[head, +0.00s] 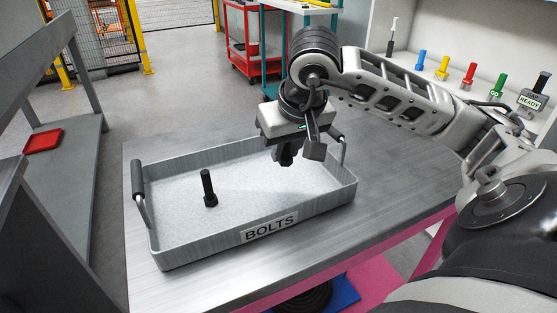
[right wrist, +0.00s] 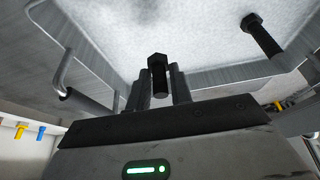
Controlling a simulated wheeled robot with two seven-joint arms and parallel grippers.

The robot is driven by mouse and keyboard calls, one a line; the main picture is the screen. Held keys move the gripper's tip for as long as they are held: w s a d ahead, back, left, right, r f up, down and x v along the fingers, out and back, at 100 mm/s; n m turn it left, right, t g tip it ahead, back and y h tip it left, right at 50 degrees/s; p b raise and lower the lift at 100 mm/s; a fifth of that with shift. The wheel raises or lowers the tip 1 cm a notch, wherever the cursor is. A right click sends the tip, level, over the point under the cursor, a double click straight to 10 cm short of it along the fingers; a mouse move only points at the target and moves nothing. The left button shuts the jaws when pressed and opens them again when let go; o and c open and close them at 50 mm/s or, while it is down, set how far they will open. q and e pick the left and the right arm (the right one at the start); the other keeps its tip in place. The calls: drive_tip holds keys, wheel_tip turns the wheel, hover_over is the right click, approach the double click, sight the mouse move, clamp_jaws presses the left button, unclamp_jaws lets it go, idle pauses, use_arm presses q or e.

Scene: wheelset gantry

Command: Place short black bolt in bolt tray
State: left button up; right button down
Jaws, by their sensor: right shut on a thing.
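The bolt tray (head: 300,213) is a grey metal tray with a BOLTS label and a dark handle at each end. My right gripper (head: 297,150) is over the right part of the tray. In the right wrist view the right gripper (right wrist: 161,88) is shut on a short black bolt (right wrist: 158,76), its hex head beyond the fingertips. In the head view the fingers mostly hide this bolt. Another black bolt (head: 208,188) stands upright on the tray floor, left of the gripper; it also shows in the right wrist view (right wrist: 263,37). My left gripper is not in view.
The tray stands on a metal table (head: 385,175). A shelf at right holds several coloured bolts, including a blue one (head: 420,60) and a red one (head: 469,74). A red tray (head: 43,141) lies on a side bench at left. The tray floor is mostly clear.

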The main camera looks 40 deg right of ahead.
sight(280, 181)
drive_tip(key=shift+w+d+f, duration=0.15)
drive_tip(key=shift+w+f, duration=0.7)
drive_tip(key=shift+f, duration=0.15)
drive_tip(key=f, duration=0.3)
drive_tip(key=shift+w+f, duration=0.2)
drive_tip(key=shift+f, duration=0.1)
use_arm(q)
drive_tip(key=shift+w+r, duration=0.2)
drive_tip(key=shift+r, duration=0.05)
use_arm(e)
drive_tip(key=shift+f, duration=0.15)
drive_tip(key=c, duration=1.3)
unclamp_jaws()
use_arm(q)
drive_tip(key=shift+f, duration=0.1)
use_arm(e)
drive_tip(key=shift+o, duration=0.2)
